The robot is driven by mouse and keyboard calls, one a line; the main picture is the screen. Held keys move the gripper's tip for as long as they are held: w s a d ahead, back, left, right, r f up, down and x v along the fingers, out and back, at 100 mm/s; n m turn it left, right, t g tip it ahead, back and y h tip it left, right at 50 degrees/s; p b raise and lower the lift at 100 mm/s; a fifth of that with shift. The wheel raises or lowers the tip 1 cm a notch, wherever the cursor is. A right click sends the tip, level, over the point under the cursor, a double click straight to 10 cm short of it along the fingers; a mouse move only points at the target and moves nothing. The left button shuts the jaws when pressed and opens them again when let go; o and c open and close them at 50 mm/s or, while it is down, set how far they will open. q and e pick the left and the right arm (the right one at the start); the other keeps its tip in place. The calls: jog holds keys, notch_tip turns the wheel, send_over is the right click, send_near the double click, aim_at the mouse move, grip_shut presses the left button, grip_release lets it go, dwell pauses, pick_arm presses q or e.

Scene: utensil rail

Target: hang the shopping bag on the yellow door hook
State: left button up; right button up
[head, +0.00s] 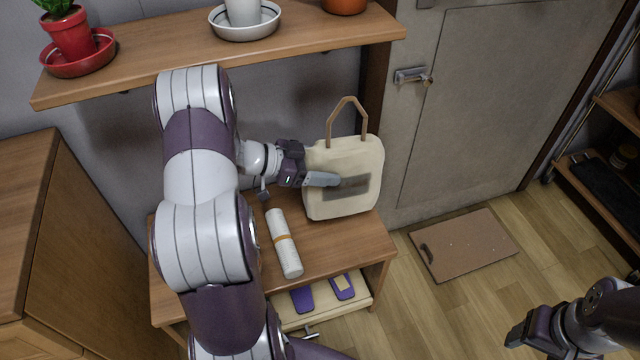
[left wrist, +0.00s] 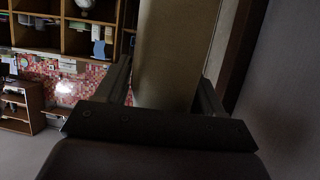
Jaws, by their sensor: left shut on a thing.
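The cream shopping bag (head: 352,160) has a brown loop handle (head: 346,115) and a dark patch on its front. It is upright at the right end of the small wooden bench. I cannot tell whether its base touches the bench top. My left gripper (head: 318,180) is shut on the bag from its left side, one finger across the front. In the left wrist view the bag (left wrist: 180,50) fills the space between the fingers. My right gripper (head: 520,335) is at the lower right, far from the bag; its jaw state is unclear. No yellow hook is visible.
A shelf with pots (head: 300,40) hangs above. The grey door (head: 490,110) with a metal handle (head: 412,76) stands right of the bag. A brown board (head: 465,245) lies on the floor.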

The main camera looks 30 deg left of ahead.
pick_arm(q)
jog(key=f+b, duration=0.1)
jog(key=f, duration=0.1)
jog(key=w+a+f+b, duration=0.1)
jog(key=f, duration=0.1)
jog(key=f+b, duration=0.1)
jog(key=f, duration=0.1)
jog(key=shift+w+a+f, duration=0.3)
jog(key=shift+a+f, duration=0.05)
jog(key=shift+a, duration=0.05)
jog(key=o, duration=1.6)
jog(key=shift+o, duration=0.2)
jog(key=shift+f, duration=0.1)
